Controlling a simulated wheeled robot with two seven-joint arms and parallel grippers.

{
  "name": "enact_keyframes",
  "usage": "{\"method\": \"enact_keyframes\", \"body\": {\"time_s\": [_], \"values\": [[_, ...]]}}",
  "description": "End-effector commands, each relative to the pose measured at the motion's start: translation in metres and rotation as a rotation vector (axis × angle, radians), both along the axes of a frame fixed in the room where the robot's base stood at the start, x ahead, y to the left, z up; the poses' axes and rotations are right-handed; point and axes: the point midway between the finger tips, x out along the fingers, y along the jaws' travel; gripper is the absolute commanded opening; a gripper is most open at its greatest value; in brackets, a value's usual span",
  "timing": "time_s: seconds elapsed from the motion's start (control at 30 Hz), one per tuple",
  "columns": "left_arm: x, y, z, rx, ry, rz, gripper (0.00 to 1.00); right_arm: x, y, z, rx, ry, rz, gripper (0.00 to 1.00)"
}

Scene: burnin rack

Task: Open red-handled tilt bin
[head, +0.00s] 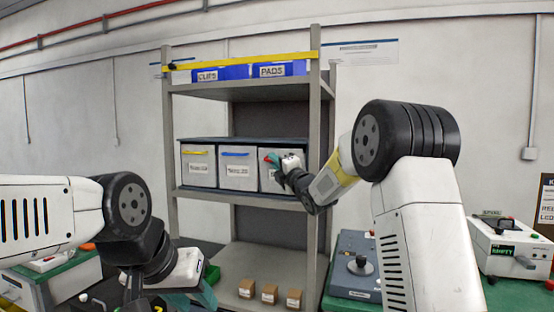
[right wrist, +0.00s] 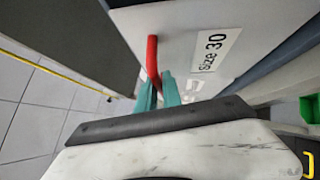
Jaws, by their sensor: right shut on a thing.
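The red-handled bin (head: 267,181) is the rightmost of three light grey bins on the rack's middle shelf. Its front looks in line with the others, though my arm partly covers it. In the right wrist view its front (right wrist: 185,25) carries a "size 30" label and the red handle (right wrist: 152,58). My right gripper (head: 270,160) is at the bin's upper front. In the wrist view its teal fingers (right wrist: 157,88) are shut on the red handle. My left gripper (head: 195,297) is low at the front left, away from the bins; its finger gap is unclear.
A yellow-handled bin (head: 199,176) and a blue-handled bin (head: 237,179) stand left of it. The rack's right post (head: 313,120) is close to my right wrist. Small brown boxes (head: 269,293) sit on the bottom shelf. Blue bins (head: 236,73) are on top.

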Motion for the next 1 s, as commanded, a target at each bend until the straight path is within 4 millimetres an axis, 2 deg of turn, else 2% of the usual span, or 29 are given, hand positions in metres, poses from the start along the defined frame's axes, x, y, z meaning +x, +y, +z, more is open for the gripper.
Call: {"method": "enact_keyframes", "body": {"time_s": [0.3,0.6,1.0], "values": [[0.000,0.000,0.000,0.000,0.000,0.000,0.36,-0.030,0.009,-0.027,-0.087,-0.258,-0.002,0.00],[0.000,0.000,0.000,0.000,0.000,0.000,0.36,-0.050,0.016,-0.049,-0.154,-0.467,-0.002,0.00],[0.000,0.000,0.000,0.000,0.000,0.000,0.36,-0.060,0.019,-0.063,-0.162,-0.489,-0.002,0.00]]}}
